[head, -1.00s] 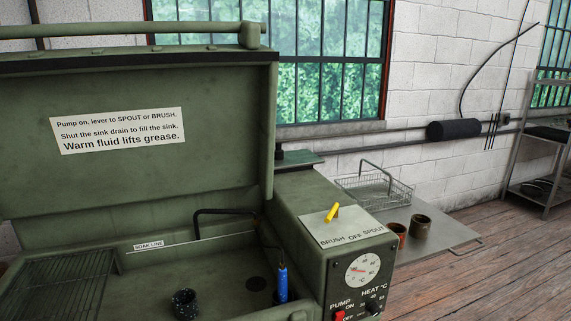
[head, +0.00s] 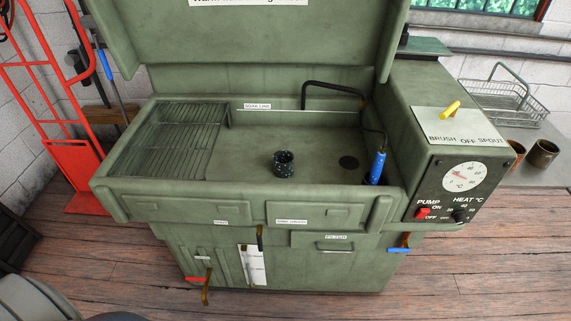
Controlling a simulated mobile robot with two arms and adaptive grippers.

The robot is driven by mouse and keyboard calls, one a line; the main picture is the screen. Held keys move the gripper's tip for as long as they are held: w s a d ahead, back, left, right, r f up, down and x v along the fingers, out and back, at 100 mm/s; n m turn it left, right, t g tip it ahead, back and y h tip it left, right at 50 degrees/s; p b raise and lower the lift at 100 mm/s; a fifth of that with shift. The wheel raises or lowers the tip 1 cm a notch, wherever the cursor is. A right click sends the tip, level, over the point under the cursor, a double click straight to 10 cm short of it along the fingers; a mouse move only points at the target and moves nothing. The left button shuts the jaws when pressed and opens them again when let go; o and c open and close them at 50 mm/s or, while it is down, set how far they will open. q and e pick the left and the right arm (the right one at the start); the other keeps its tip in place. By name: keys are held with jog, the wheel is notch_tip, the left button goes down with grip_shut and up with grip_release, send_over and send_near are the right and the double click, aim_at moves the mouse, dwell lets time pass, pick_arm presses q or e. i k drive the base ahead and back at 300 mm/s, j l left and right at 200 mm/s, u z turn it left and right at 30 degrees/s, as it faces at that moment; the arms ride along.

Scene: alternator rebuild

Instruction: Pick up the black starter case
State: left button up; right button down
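A small black cylindrical case with pale speckles (head: 284,164) stands in the sink of the green parts washer. It is open at the top and looks like the starter case. It stands upright on the sink floor, left of the dark round drain (head: 349,162). Nothing touches it. Neither of my grippers is in view.
The washer's front rim (head: 250,189) stands before the sink, and its raised lid (head: 250,35) is behind. A wire rack (head: 165,140) fills the sink's left side. A black spout (head: 335,87) and blue-handled brush (head: 377,166) are at right. A red hand truck (head: 75,150) stands left.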

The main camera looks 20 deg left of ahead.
aim_at(283, 159)
jog(key=j, duration=1.75)
